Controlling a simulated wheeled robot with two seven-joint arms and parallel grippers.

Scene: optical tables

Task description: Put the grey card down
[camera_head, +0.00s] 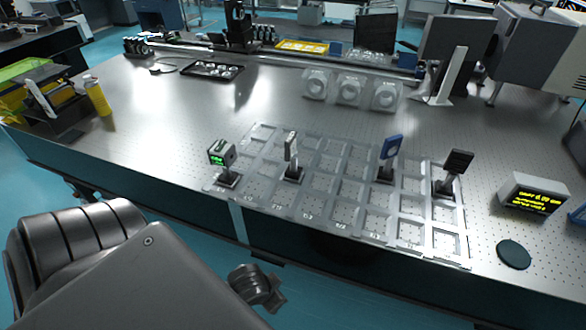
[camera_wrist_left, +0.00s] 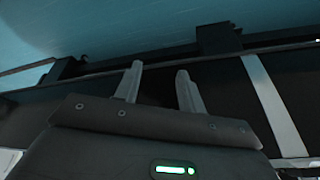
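A light grey card-like plate (camera_head: 291,147) stands upright on a dark base in the clear grid rack (camera_head: 325,190), in the head view. I take it for the grey card. My left arm comes in at the lower left, and its end (camera_head: 262,288) hangs low in front of the table edge, well apart from the card. In the left wrist view my left gripper (camera_wrist_left: 160,72) has its two fingers apart with nothing between them. The card does not show there. My right gripper is not in view.
Also in the rack stand a green-lit meter (camera_head: 221,153), a blue-framed mount (camera_head: 390,147) and a black-headed post (camera_head: 457,162). A yellow-lit display box (camera_head: 533,194) and a dark disc (camera_head: 514,254) lie to the right. The table's left middle (camera_head: 170,120) is clear.

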